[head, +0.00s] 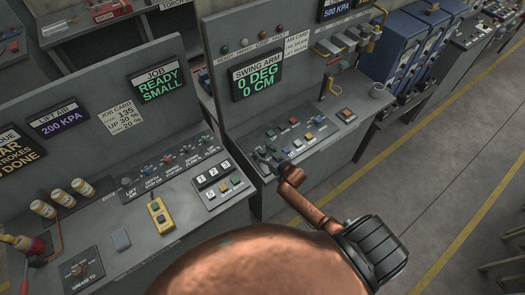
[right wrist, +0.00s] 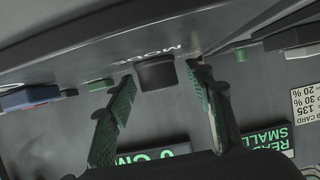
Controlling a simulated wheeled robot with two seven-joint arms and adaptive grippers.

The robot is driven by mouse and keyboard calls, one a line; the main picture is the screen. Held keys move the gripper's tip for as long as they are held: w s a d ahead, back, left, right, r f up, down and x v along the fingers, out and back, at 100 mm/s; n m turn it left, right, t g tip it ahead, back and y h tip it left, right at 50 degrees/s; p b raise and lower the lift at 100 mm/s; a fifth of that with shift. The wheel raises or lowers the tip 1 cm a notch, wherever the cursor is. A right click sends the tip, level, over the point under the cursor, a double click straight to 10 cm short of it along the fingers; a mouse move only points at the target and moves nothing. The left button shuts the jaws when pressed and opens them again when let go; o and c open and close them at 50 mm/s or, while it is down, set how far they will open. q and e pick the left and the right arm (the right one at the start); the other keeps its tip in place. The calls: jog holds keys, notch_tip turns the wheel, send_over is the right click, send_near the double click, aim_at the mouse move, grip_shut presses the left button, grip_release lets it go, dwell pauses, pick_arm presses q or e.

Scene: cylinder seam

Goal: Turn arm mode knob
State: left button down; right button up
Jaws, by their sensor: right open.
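The mode knob (right wrist: 155,73) is a short dark round knob on the grey swing arm panel, with upside-down lettering beside it in the right wrist view. My right gripper (right wrist: 160,78) is open, with one green-padded finger on each side of the knob and gaps visible between. In the head view my right gripper (head: 266,159) is at the left front of the swing arm panel (head: 315,142) and covers the knob. The swing arm display (head: 257,76) reads 0 DEG, 0 CM. My left gripper is not in view.
Several coloured buttons and switches (head: 294,121) sit close to my right gripper. The job console (head: 150,215) stands to the left, with a yellow pendant (head: 160,214) and several small cylinders (head: 62,197). The floor (head: 430,150) at right is clear.

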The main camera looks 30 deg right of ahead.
jog(key=shift+c, duration=0.3)
jog(key=c, duration=1.1)
